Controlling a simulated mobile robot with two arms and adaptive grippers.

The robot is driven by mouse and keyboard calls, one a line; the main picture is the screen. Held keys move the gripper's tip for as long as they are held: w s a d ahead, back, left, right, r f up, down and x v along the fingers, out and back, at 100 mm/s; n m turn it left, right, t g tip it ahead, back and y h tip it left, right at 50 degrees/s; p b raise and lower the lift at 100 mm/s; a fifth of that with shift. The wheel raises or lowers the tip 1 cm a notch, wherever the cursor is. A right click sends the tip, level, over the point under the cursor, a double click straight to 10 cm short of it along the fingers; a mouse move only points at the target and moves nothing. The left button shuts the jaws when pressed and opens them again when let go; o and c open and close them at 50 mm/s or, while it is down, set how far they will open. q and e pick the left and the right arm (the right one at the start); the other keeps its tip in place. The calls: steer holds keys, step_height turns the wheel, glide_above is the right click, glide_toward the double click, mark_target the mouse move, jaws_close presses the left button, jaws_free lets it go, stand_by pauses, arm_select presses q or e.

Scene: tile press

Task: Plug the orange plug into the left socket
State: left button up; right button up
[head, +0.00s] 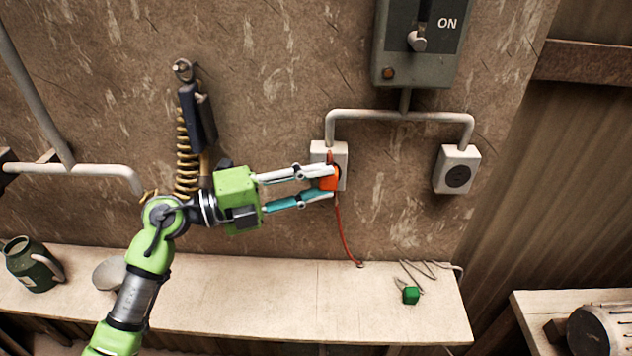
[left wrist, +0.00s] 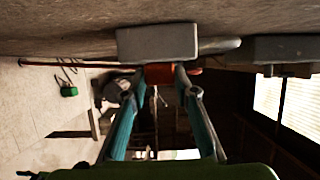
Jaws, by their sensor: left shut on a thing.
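The orange plug (head: 329,180) is between the fingertips of my left gripper (head: 322,183), which is shut on it. The plug is at the front of the left socket (head: 342,153), a pale box on the wall, and covers part of its face. In the left wrist view the plug (left wrist: 159,74) meets or nearly meets the socket box (left wrist: 157,42); I cannot tell how far it is in. A red cord (head: 341,228) hangs from the plug to the shelf. The right socket (head: 457,169) is empty, with a dark round face. My right gripper is not in view.
A green plug (head: 410,295) with a grey cord lies on the wooden shelf (head: 300,300). A switch box (head: 415,45) marked ON hangs above, with conduit to both sockets. A coiled spring cord (head: 184,150) and a green mug (head: 30,265) are at the left.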

arm_select(q)
steer(key=shift+s+p, duration=0.35)
steer(key=shift+s, duration=0.1)
stand_by(0.5)
steer(key=shift+p, duration=0.55)
stand_by(0.6)
steer(key=shift+w, duration=0.45)
stand_by(0.4)
steer(key=o, duration=1.2)
steer(key=shift+s, duration=0.1)
